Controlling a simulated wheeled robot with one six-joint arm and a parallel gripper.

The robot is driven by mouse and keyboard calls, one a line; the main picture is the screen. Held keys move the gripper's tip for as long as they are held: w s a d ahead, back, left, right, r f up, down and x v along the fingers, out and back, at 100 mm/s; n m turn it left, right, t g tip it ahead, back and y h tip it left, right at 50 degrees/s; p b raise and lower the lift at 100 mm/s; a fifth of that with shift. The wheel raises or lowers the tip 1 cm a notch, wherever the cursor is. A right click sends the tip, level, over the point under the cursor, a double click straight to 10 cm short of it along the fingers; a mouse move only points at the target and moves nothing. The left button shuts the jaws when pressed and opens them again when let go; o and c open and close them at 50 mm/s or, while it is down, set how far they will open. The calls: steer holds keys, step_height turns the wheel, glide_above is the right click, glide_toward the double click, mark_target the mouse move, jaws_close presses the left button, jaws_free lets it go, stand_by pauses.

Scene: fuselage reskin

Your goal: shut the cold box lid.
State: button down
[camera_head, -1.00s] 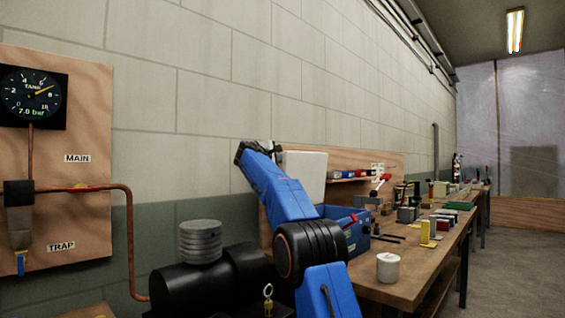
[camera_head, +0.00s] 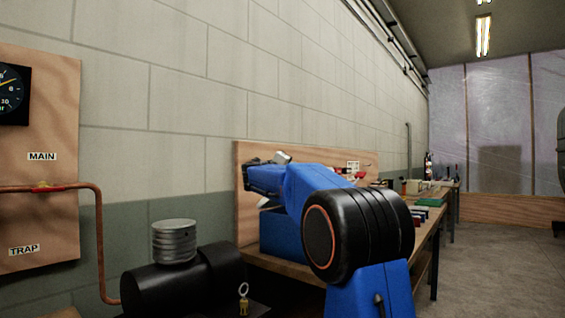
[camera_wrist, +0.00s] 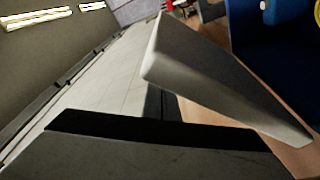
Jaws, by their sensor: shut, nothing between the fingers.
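The cold box (camera_head: 280,237) is a blue box on the workbench, partly hidden behind my arm in the head view. Its pale lid (camera_wrist: 205,78) crosses the wrist view as a thick slab, slanted and close to my gripper. In the head view only a small pale corner, seemingly the lid's (camera_head: 283,157), shows above my arm. The lid appears raised; its exact angle is hidden. My gripper (camera_head: 256,163) is shut and empty, at the lid's left in the head view. Its dark body (camera_wrist: 155,132) fills the bottom of the wrist view. I cannot tell whether it touches the lid.
The wooden workbench (camera_head: 426,238) runs away along the block wall, with several items on it. A black tank with a ribbed grey cap (camera_head: 174,241) stands left of the bench. A copper pipe (camera_head: 101,240) and gauge board are further left. The floor at right is clear.

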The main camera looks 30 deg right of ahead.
steer(key=s+d+f+m+g+h, duration=0.1)
steer(key=s+d+f+m, duration=0.2)
steer(key=s+f+m, duration=0.4)
steer(key=shift+s+f, duration=0.55)
steer(key=shift+f, duration=2)
steer(key=shift+f, duration=0.1)
